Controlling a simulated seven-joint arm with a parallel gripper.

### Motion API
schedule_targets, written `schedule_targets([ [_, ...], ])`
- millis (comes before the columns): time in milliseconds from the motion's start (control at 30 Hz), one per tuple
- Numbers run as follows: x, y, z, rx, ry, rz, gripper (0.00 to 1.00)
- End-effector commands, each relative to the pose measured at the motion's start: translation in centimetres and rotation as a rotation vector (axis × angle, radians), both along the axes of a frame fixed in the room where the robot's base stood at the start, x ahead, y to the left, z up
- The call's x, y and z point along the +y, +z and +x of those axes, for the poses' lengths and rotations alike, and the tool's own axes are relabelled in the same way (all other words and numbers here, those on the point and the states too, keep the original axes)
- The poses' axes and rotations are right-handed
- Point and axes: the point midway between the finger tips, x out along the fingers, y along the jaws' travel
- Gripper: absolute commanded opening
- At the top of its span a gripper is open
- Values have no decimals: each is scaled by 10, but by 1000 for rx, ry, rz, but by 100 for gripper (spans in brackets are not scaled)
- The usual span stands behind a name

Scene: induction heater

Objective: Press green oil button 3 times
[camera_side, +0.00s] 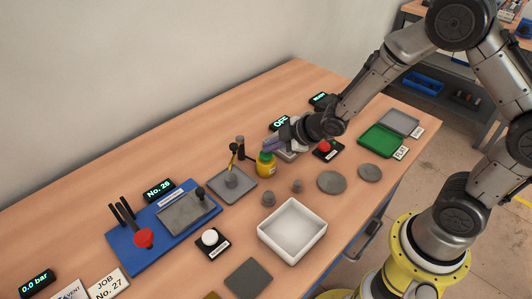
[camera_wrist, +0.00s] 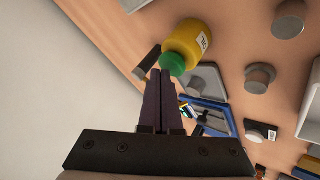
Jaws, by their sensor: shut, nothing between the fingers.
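A yellow oil bottle (camera_side: 266,168) with a green button on top (camera_side: 265,156) stands upright near the middle of the bench. In the wrist view the yellow bottle (camera_wrist: 191,40) and its green button (camera_wrist: 172,64) show just right of my fingertips. My gripper (camera_side: 268,145) is shut and empty, with its dark fingers together (camera_wrist: 160,73). The fingertips are close beside and above the green button in the side view. I cannot tell whether they touch it.
A grey plate with a post (camera_side: 232,187) stands left of the bottle. A white open box (camera_side: 292,230), small grey cylinders (camera_side: 268,198) and round discs (camera_side: 331,182) lie in front. A red button on a black base (camera_side: 324,147) is to the right.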

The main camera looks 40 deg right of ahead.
Motion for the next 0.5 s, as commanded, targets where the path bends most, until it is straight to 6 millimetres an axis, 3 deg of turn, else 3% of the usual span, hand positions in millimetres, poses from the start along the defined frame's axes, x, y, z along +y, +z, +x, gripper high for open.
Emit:
schedule_targets([
  [500,0,11,1,-4,1,0,0],
])
